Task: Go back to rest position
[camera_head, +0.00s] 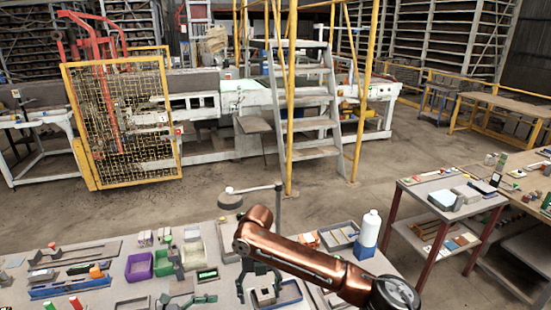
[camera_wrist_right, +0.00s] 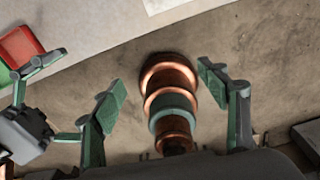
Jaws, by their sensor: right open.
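My right arm, copper-coloured, comes in from the lower right of the head view. Its gripper (camera_head: 262,292) points down over the workbench (camera_head: 110,228), close to a small block in a blue-grey tray; whether it touches the block cannot be told. In the right wrist view its two green-padded fingers (camera_wrist_right: 160,95) stand wide apart. Copper and green rings show between them, apparently part of my own body and not gripped. My left gripper (camera_head: 190,279) shows low on the bench, its fingers apart. It also shows at the left edge of the right wrist view (camera_wrist_right: 55,100).
A side cart (camera_head: 425,190) is at right. A yellow mesh guard (camera_head: 122,120) and steps (camera_head: 306,125) stand beyond open floor.

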